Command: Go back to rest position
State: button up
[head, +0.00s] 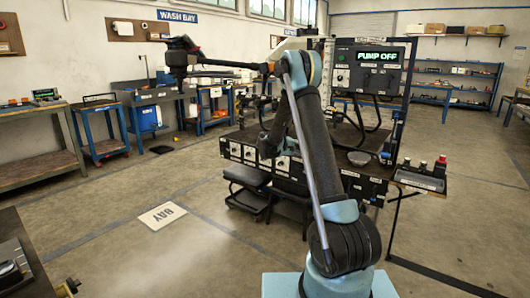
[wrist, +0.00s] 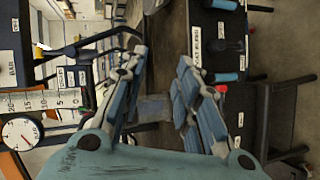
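My gripper is not clearly visible there, as the arm hides that area. In the wrist view my gripper (wrist: 162,65) has its two jointed blue-grey fingers spread apart, with a clear gap between the tips. I see nothing held between them. The workstation's dark panels with white labels lie beyond the fingers. A black boom (head: 225,64) with a dark motor-like end (head: 180,50) reaches left from the workstation in the head view.
The display (head: 379,56) reads "PUMP OFF". A small shelf (head: 420,181) with bottle-like items sticks out at right. A round gauge (wrist: 20,132) shows at left in the wrist view. Open floor with a "BAY" plate (head: 162,215) lies left; a dark bench (head: 20,255) stands at near left.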

jog(key=s+d+r+m+g+y, duration=0.1)
jog(key=s+d+r+y, duration=0.15)
jog(key=s, duration=0.65)
jog(key=s+d+r+g+y, duration=0.1)
jog(key=s+r, duration=0.3)
jog(key=s, duration=0.5)
jog(key=s+d+r+m+g+y, duration=0.1)
jog(key=s+d+r+y, duration=0.15)
jog(key=s, duration=0.75)
jog(key=s+a+f+y, duration=0.2)
jog(key=s+f, duration=0.1)
jog(key=s, duration=0.7)
jog(key=s+a+f+m+y, duration=0.1)
jog(key=s+a+f+y, duration=0.1)
jog(key=s, duration=0.8)
jog(key=s+a+f+g+y, duration=0.1)
jog(key=s+f, duration=0.4)
jog(key=s, duration=0.5)
jog(key=a+y, duration=0.1)
jog(key=a, duration=0.1)
jog(key=shift+s+a+m+y, duration=0.25)
jog(key=shift+a+m+y, duration=0.05)
jog(key=shift+a+y, duration=0.1)
jog(key=shift+w+f, duration=0.2)
jog(key=shift+w, duration=0.2)
